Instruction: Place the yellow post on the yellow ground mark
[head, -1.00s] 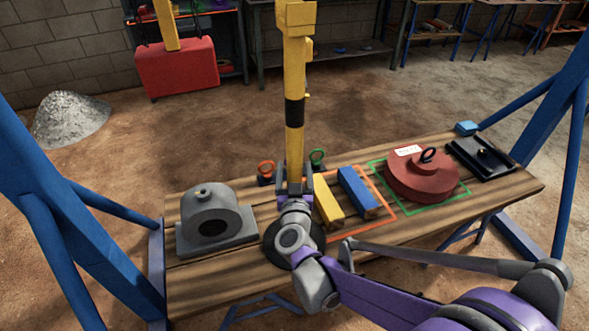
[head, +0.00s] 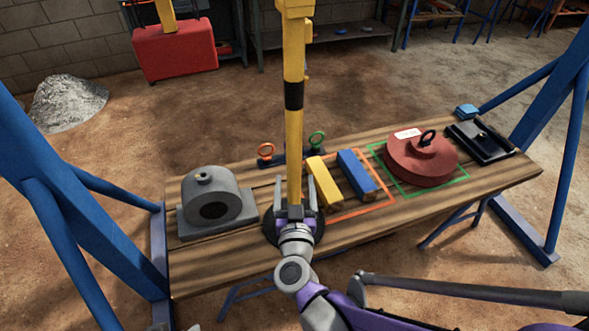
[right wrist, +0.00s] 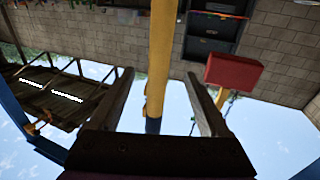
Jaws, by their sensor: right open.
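The yellow post (head: 293,140) stands upright, tall and slim, with a black band partway up. Its lower end is at a round black base (head: 270,233) at the front of the wooden bench, partly hidden by my gripper. My right gripper (head: 296,194) is open, its fingers on either side of the post's lower part; I cannot tell whether they touch it. In the right wrist view the post (right wrist: 160,45) runs between the two spread fingers, with gaps visible. I see no yellow ground mark. My left gripper is not in view.
The bench (head: 230,262) holds a grey housing (head: 213,200), a yellow bar (head: 324,183), a blue bar (head: 357,174), a red disc weight (head: 420,160) and a black plate (head: 480,140). Blue frame legs flank it. A gravel heap (head: 68,103) and red box (head: 175,57) stand behind; the floor between is open.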

